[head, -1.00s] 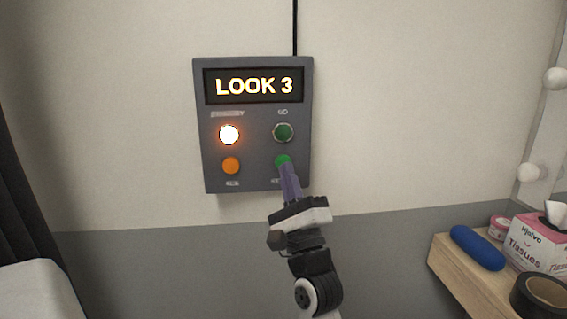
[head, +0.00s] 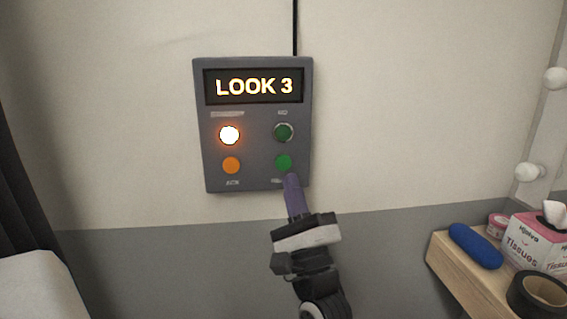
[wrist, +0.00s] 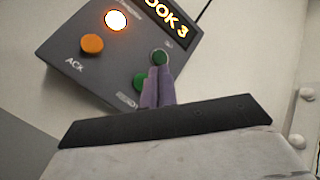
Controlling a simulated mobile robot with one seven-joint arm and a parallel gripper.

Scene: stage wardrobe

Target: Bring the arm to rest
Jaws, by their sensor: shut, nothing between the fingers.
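My gripper (head: 292,178) has purple fingers that are shut with nothing between them. It points up at the wall, just below the lower green button (head: 284,162) of a grey control panel (head: 206,180). In the head view the fingertips appear just under that button; contact cannot be told. In the wrist view my gripper (wrist: 157,74) shows in front of the panel, partly covering the lower green button (wrist: 141,81). The panel's display (head: 253,86) reads "LOOK 3". A lamp at the upper left (head: 229,135) glows white-orange.
The panel also has an unlit orange button (head: 231,166) and a dark green upper button (head: 284,132). At right, a wooden shelf (head: 451,273) bears a blue case (head: 475,246), a tissue box (head: 531,243) and a dark tape roll (head: 540,297). The wall left of my arm is clear.

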